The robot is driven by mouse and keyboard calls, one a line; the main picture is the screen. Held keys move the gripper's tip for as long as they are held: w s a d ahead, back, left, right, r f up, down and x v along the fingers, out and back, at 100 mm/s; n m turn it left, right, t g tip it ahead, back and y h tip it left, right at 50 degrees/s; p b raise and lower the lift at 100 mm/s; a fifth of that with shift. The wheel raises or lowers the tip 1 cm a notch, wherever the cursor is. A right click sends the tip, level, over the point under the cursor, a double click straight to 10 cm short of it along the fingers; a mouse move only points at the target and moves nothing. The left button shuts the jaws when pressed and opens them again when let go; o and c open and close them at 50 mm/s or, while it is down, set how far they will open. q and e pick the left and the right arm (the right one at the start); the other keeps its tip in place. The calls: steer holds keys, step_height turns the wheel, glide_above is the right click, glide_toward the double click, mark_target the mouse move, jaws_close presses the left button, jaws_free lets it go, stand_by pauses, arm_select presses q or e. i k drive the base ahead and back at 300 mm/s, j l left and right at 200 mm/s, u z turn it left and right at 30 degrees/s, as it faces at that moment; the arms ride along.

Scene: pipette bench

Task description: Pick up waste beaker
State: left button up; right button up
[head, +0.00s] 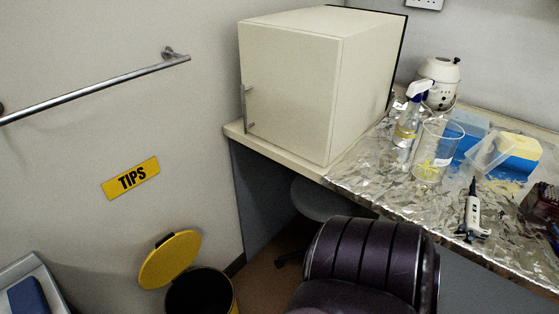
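The waste beaker (434,158) is a clear, upright beaker on the foil-covered bench. Something yellow, apparently several small pipette tips, lies in its bottom. It stands in front of a blue box and beside the spray bottle. Neither of my grippers shows in the head view.
A foil sheet (375,187) covers the bench. Around the beaker are a spray bottle (407,122), a blue box (470,128), a yellow-and-blue box (519,153) with a clear lid and a pipette (474,212). A cream cabinet (285,95) stands left; a dark chair (362,262) blocks the front.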

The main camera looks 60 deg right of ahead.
mark_target(439, 139)
steer(key=k+z, duration=0.2)
steer(key=z, duration=2.75)
steer(key=k+l, duration=0.15)
steer(key=l+z, duration=0.05)
steer(key=l, duration=0.05)
